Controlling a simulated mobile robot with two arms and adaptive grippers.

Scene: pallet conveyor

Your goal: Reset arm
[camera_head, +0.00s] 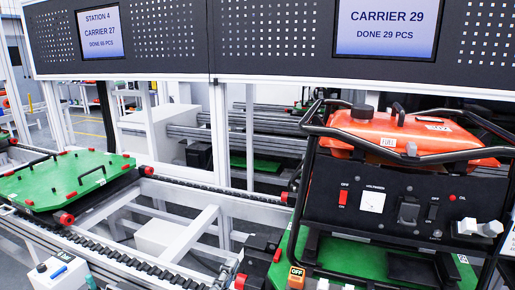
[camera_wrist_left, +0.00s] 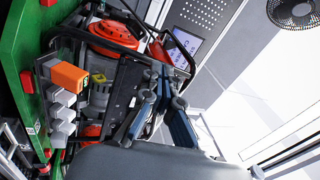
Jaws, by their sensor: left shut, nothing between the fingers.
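My left gripper (camera_wrist_left: 160,78) shows in the left wrist view, its two fingers brought together with nothing between them. In that view it is in front of the orange and black generator (camera_wrist_left: 115,38); I cannot tell how far apart they are. In the head view, the generator (camera_head: 395,185) stands upright in its black tube frame on a green carrier (camera_head: 345,258) at the right. Its front panel has switches, a meter and grey sockets. No gripper can be made out in the head view, and my right gripper is not in view.
An empty green carrier (camera_head: 65,180) with black handles sits on the conveyor at the left. The conveyor rail (camera_head: 215,190) runs between the carriers, over open framing. A small white button box (camera_head: 58,272) stands at the front left. Dark panels with screens (camera_head: 387,28) hang above.

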